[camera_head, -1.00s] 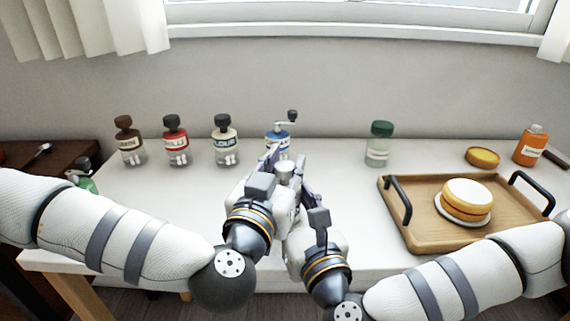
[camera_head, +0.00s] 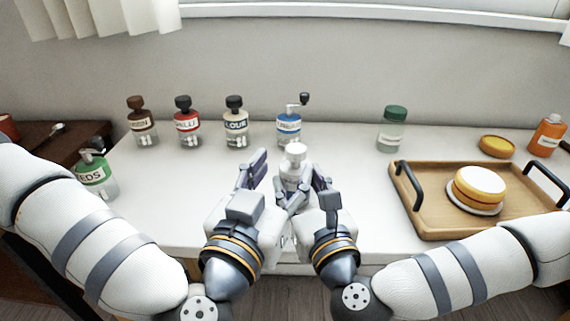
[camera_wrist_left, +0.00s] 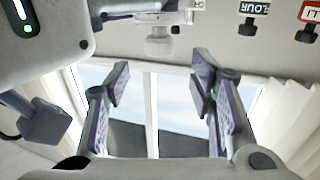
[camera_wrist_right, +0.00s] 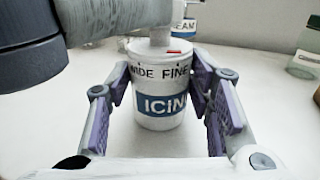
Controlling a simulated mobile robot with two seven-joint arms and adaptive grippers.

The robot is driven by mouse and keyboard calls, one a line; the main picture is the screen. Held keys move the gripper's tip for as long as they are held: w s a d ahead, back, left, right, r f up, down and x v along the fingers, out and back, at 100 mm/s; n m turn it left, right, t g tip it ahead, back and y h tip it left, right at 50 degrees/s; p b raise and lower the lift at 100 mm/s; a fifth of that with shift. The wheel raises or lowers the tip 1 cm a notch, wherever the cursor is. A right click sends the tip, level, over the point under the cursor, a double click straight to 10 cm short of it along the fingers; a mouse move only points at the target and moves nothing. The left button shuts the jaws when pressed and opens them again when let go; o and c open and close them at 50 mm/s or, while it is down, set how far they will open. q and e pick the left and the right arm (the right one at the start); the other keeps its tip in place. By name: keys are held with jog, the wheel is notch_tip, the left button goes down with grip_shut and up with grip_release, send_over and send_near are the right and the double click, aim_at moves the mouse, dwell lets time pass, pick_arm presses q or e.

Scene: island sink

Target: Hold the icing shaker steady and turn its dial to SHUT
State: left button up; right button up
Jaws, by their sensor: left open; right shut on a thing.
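The icing shaker (camera_head: 295,168) is a white can with a pale knob on top. It stands upright between the fingers of my right gripper (camera_head: 304,186), which is shut on its sides. In the right wrist view the shaker (camera_wrist_right: 159,112) shows a blue ICING label, partly cut off, and the words WIDE and FINE near the rim. A red mark lies on its top; SHUT is not visible. My left gripper (camera_head: 262,178) is open and empty, just left of the shaker. In the left wrist view its fingers (camera_wrist_left: 165,90) are apart, with the pale knob (camera_wrist_left: 159,42) beyond them.
Several labelled bottles, including flour (camera_head: 235,124) and a blue-labelled one (camera_head: 289,127), line the back. A green-labelled bottle (camera_head: 97,176) stands left. A green-capped jar (camera_head: 392,130) and a wooden tray (camera_head: 425,213) with a cake are right. The counter's centre-right is clear.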

jog(key=o, duration=1.3)
